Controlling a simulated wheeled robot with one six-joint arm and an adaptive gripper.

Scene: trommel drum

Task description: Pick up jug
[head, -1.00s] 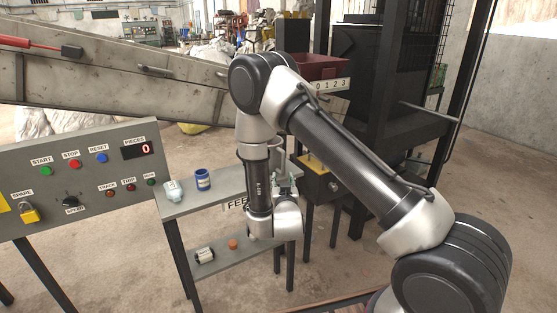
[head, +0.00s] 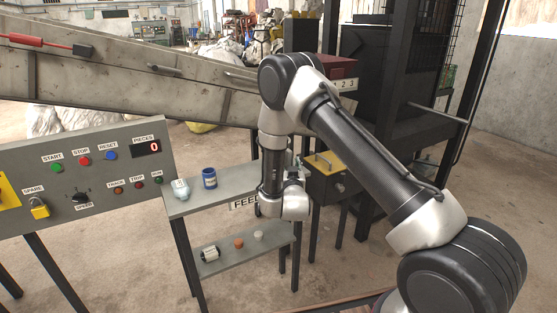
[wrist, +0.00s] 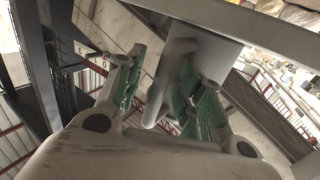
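My gripper (wrist: 158,92) is open in the wrist view, its green-padded fingers spread to either side of a pale handle (wrist: 168,75). The handle belongs to a light grey body (wrist: 208,50) just beyond the fingers, which looks like the jug. I cannot tell whether either finger touches it. In the head view my gripper (head: 296,170) is small and partly behind my wrist, near the right end of the feed table (head: 232,184). I cannot make out the jug there; my arm covers that spot.
A pale bottle (head: 181,189) and a blue can (head: 209,178) stand on the table's left part. Its lower shelf holds a silver cylinder (head: 210,254), an orange piece (head: 239,243) and a pale cup (head: 258,236). The control panel (head: 90,178) stands left, the yellow-topped box (head: 325,165) right.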

